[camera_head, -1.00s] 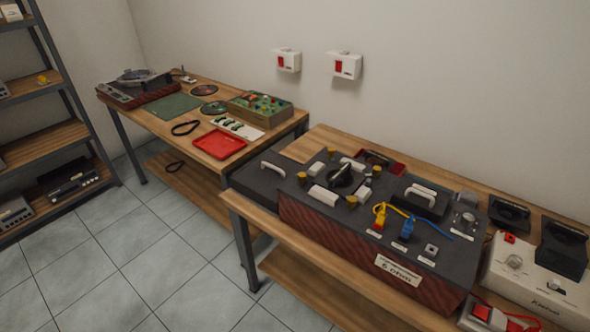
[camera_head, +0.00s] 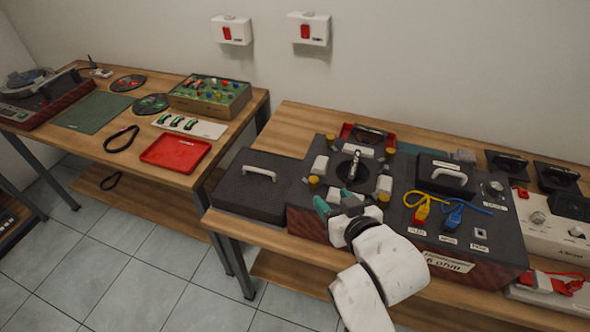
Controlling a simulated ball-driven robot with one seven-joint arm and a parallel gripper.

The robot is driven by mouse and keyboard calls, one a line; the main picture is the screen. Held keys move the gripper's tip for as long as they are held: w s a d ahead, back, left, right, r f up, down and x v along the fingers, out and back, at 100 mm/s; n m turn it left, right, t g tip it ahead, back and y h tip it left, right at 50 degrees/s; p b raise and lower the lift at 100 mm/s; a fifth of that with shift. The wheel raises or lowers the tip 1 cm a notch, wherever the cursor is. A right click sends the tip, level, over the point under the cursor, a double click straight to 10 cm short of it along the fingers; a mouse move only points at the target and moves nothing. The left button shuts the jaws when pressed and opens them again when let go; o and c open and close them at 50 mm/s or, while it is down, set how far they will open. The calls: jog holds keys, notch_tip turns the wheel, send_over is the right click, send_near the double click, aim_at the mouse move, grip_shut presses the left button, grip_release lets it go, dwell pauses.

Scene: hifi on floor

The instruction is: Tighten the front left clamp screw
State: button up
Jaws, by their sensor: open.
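The dark test unit with a reddish front (camera_head: 300,222) stands on the near bench. Several brass clamp screws sit around a black lever with a bright handle (camera_head: 355,165) on its top. The front left clamp screw (camera_head: 313,183) is upright and uncovered. A front right screw (camera_head: 383,200) stands just right of my gripper; back screws show at the left (camera_head: 330,140) and right (camera_head: 390,151). My gripper (camera_head: 330,200), with teal fingers, is open over the unit's front edge, just below and right of the front left screw. It appears empty and apart from that screw.
A dark lid with a pale handle (camera_head: 260,176) lies left of the unit. A red tray (camera_head: 175,151) lies on the other bench. Bare wood (camera_head: 292,125) shows behind the lid.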

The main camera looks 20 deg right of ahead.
aim_at(314, 181)
jog(key=x, duration=0.5)
jog(key=p+x, duration=0.1)
jog(key=x, duration=0.5)
jog(key=shift+w+a+r, duration=0.15)
jog(key=shift+a+r, duration=0.05)
jog(key=shift+c, duration=0.4)
jog(key=c, duration=0.9)
